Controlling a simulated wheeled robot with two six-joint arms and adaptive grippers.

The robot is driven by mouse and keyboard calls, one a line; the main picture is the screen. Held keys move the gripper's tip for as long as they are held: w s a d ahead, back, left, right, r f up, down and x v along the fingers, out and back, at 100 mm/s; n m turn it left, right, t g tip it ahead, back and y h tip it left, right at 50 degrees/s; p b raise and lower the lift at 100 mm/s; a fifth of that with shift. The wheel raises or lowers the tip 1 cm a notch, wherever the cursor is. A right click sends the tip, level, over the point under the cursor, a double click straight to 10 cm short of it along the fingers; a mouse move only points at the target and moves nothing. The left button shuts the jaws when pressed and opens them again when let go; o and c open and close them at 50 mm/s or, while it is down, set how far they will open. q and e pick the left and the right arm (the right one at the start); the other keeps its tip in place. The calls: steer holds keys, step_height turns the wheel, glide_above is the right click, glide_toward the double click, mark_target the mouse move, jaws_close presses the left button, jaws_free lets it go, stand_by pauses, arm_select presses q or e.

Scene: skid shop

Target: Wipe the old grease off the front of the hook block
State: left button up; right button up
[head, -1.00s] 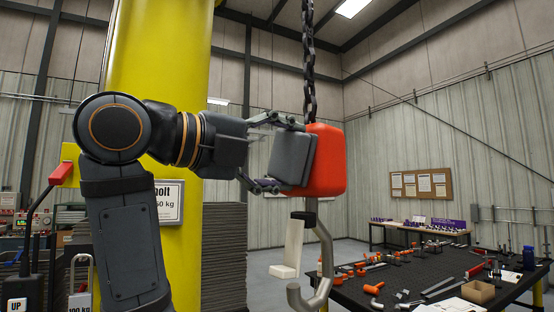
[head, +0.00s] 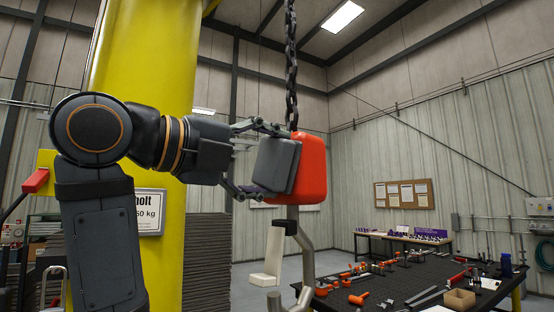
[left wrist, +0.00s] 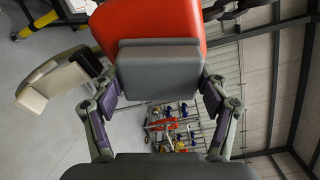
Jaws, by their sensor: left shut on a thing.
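The hook block (head: 313,165) is a red rounded body hanging from a dark chain (head: 291,70), with a grey steel hook (head: 308,262) below it. My left gripper (head: 275,163) comes in from the left and is shut on a grey pad (head: 277,166). The pad lies at the block's left face and seems to touch it. In the left wrist view the pad (left wrist: 160,68) sits between the two fingers, in front of the red block (left wrist: 155,20). The block's surface behind the pad is hidden, and I see no grease. My right gripper is out of view.
A pale L-shaped piece (head: 273,250) hangs beside the hook. A thick yellow column (head: 150,100) stands behind my left arm. A dark bench (head: 400,285) with tools and orange parts stands at the lower right.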

arm_select(q)
steer(key=w+a, duration=0.1)
steer(key=a, duration=0.1)
steer(key=w+a+p, duration=0.1)
steer(key=w+a, duration=0.1)
steer(key=shift+w+a, duration=0.25)
stand_by(0.4)
steer(key=s+d+b+v, duration=0.1)
steer(key=b+v, duration=0.1)
steer(key=v, duration=0.7)
steer(key=shift+f, duration=0.2)
stand_by(0.3)
steer(key=shift+w+d, duration=0.1)
steer(key=shift+w, duration=0.1)
steer(key=shift+f, duration=0.15)
